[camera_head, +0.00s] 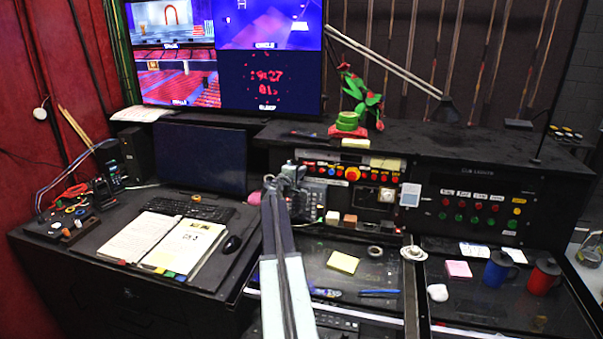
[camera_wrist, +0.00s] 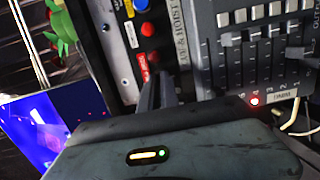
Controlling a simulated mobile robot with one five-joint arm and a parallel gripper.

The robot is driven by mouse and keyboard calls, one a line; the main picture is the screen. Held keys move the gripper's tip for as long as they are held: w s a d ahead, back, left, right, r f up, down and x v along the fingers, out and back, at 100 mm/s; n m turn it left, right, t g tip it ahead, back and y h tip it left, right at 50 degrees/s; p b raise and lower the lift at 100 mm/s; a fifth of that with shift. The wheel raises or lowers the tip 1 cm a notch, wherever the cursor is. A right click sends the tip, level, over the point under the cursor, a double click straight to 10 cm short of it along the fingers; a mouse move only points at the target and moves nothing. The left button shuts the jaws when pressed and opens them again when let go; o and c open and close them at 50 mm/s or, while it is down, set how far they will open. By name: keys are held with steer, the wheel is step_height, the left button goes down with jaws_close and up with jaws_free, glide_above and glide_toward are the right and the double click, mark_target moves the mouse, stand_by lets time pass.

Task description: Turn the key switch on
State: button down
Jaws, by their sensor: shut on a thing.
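My gripper (camera_head: 284,180) reaches to the left end of the cue panel (camera_head: 348,182) in the head view. In the wrist view my gripper's dark fingers (camera_wrist: 158,86) are shut together against the panel, next to a red button (camera_wrist: 147,58). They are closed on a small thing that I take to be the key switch. The fingers hide it, so its turn position cannot be told.
Another button panel (camera_head: 475,208) is beyond. A blue mug (camera_head: 499,269), a red mug (camera_head: 542,276) and a yellow note (camera_head: 342,262) lie on the desk.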

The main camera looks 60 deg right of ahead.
steer(key=shift+a, duration=0.1)
steer(key=c, duration=1.6)
jaws_free()
steer(key=shift+a, duration=0.1)
steer(key=p+v, duration=0.1)
steer(key=v, duration=0.6)
steer(key=shift+a, duration=0.25)
steer(key=shift+s, duration=0.1)
